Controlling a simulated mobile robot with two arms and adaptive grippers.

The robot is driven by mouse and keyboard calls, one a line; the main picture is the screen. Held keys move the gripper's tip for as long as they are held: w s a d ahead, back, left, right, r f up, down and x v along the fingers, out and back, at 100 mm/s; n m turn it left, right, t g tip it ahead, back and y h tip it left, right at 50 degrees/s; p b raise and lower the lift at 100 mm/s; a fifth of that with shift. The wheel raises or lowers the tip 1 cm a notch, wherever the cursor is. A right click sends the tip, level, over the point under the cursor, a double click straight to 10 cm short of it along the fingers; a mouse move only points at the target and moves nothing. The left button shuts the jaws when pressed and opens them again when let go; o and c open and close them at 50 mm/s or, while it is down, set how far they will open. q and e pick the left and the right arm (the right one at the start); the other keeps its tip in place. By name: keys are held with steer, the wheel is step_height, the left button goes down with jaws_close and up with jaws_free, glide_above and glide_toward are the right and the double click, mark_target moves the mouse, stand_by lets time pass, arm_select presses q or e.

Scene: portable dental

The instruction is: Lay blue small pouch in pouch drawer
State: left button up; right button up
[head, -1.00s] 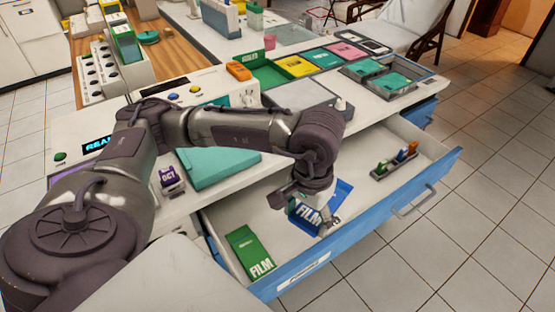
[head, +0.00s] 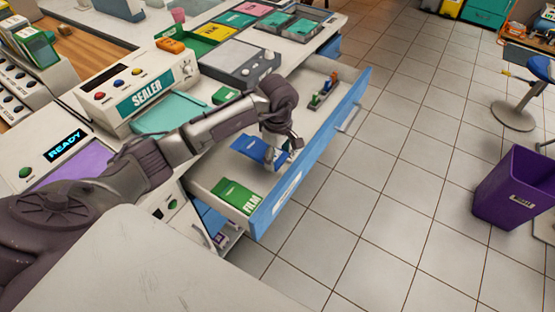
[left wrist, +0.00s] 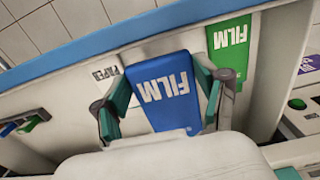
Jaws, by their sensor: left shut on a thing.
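The blue small pouch (head: 253,149), marked FILM, is over the floor of the open drawer (head: 322,140), which has a blue front. My left gripper (head: 287,152) is shut on the pouch. In the left wrist view the pouch (left wrist: 163,88) lies between my two green-padded fingers (left wrist: 160,98), one at each side edge. I cannot tell whether the pouch touches the drawer floor. A green FILM pouch (head: 236,195) lies in the near end of the drawer and also shows in the left wrist view (left wrist: 230,50). My right gripper is out of view.
A small grey holder (head: 324,93) with several coloured items stands at the drawer's far end. The sealer (head: 145,88) and a grey device (head: 240,65) stand on the counter. A purple bin (head: 515,188) stands on the tiled floor at right.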

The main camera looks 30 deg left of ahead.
mark_target(278, 176)
arm_select(q)
steer(key=shift+f, duration=0.75)
steer(key=shift+s+f+b, duration=0.1)
steer(key=shift+f+b, duration=0.2)
steer(key=shift+f, duration=0.2)
step_height(278, 176, down, 5)
steer(key=b, duration=0.3)
steer(key=shift+f+b, duration=0.7)
steer(key=shift+b, duration=0.1)
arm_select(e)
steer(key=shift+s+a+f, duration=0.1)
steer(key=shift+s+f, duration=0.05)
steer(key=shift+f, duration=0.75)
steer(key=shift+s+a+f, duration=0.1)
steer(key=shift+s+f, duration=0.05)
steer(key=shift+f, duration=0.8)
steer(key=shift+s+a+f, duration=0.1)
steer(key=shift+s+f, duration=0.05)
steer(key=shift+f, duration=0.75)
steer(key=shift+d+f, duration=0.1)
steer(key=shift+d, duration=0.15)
arm_select(q)
steer(key=shift+f+b, duration=0.2)
steer(key=shift+b, duration=0.2)
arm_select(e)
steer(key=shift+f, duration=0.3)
arm_select(q)
steer(key=o, duration=1.2)
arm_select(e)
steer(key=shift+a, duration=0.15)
